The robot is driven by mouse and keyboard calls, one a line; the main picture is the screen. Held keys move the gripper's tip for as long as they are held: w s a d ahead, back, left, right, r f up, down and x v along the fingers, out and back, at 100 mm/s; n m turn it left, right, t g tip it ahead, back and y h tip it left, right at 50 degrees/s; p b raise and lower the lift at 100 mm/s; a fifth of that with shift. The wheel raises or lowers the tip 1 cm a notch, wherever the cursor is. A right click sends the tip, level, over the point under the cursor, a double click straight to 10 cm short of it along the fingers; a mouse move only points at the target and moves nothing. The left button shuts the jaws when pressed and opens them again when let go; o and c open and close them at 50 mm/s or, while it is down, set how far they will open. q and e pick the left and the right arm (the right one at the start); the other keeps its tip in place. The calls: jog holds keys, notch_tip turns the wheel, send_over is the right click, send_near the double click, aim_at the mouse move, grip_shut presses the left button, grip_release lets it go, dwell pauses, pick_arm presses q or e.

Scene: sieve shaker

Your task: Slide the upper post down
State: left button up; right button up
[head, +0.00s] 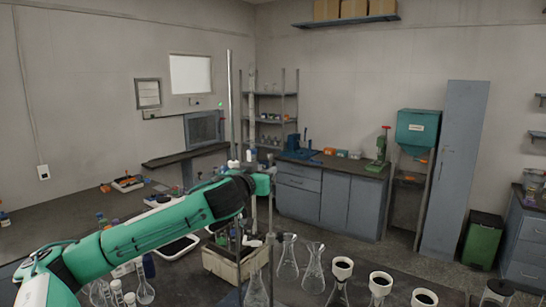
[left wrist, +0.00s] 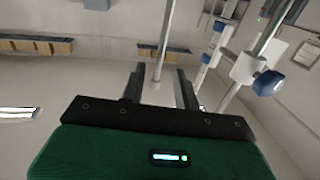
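A tall thin metal post (head: 230,95) stands upright near the middle of the head view, beside a pale graduated tube. My left gripper (head: 266,178) is partly hidden behind my own dark wrist there. In the left wrist view my left gripper (left wrist: 159,82) is open, with its two black fingers apart. A thin metal post (left wrist: 163,45) shows in the gap between them, and neither finger visibly touches it. I cannot tell for sure which post is the upper one. My right gripper is not in view.
A white clamp with a blue knob (left wrist: 269,83) sits on a rod right of my fingers. Glass flasks (head: 313,268) and filter funnels (head: 380,284) stand on the bench at the front. A cream tub (head: 225,264) sits below my wrist.

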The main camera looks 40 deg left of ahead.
aim_at(270, 166)
pick_arm(q)
jog(key=p+x, duration=0.3)
jog(key=x, duration=0.1)
jog(key=shift+w+a+r, duration=0.1)
jog(key=shift+w+r, duration=0.1)
jog(key=shift+w, duration=0.2)
jog(key=shift+w+a+f+p, duration=0.2)
jog(key=shift+w+p, duration=0.15)
jog(key=shift+w, duration=0.4)
grip_shut()
